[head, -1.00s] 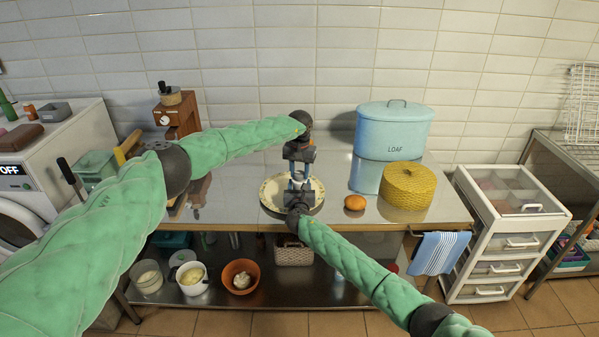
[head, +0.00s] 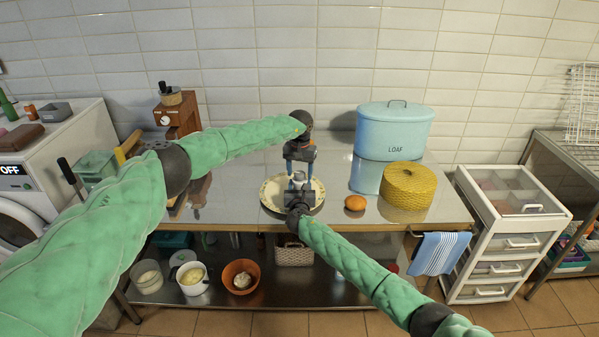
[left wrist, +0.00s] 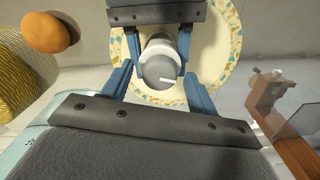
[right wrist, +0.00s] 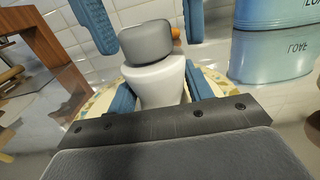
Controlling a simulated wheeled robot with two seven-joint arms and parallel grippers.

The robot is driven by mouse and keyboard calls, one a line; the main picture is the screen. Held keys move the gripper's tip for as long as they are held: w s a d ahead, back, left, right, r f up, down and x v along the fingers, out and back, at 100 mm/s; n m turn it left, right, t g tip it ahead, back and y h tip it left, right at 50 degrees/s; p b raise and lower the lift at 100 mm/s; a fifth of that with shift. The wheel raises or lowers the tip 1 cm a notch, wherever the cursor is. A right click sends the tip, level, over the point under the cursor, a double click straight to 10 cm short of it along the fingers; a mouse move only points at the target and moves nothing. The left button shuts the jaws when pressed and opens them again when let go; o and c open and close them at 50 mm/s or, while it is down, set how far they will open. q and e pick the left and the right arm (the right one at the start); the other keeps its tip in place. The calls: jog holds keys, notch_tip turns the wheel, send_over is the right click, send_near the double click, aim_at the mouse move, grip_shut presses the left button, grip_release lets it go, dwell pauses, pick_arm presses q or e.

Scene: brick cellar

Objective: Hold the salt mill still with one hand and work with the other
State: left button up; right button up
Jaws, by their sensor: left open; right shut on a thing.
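The salt mill (head: 298,177) stands upright, with a white body (right wrist: 157,80) and a grey cap (right wrist: 147,40) bearing a white mark on top in the left wrist view (left wrist: 158,72). It is over a cream plate with a patterned rim (head: 271,195); its base is hidden. My right gripper (head: 298,192) is shut on the white body, one blue finger on each side. My left gripper (head: 299,171) is above the mill, open, with its fingers apart on either side of the grey cap, and gaps show beside it.
An orange-brown round item (head: 355,202), a yellow woven basket (head: 408,186) and a blue LOAF bin (head: 394,132) stand right of the plate on the steel table (head: 340,212). A brown wooden box with a crank (head: 178,115) stands back left.

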aim_at(300, 173)
pick_arm(q)
notch_tip(300, 173, up, 12)
dwell(0.5)
jog(key=shift+f, duration=0.1)
pick_arm(e)
jog(key=o, duration=1.2)
jog(key=s, duration=1.2)
jog(key=shift+f, duration=0.1)
